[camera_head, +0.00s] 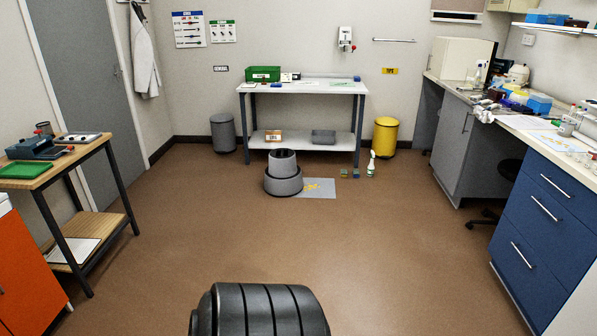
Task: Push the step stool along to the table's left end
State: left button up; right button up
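The step stool (283,183) is grey and round, with a wide base and a narrower upper part. It stands upright on the brown floor in front of the white table (335,88), a little left of the table's middle. The table stands against the back wall, with a lower shelf (295,140); its left legs are to the left of the stool. The stool hides part of the lower shelf's front. Neither of my grippers is in view.
A grey mat with yellow marks (325,186) lies right of the stool. Small blocks (350,174) and a spray bottle (371,165) stand farther right. A grey bin (223,134) and a yellow bin (385,138) flank the table. The floor in front is clear.

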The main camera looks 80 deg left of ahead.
aim_at(282, 177)
jog(key=u, duration=2.15)
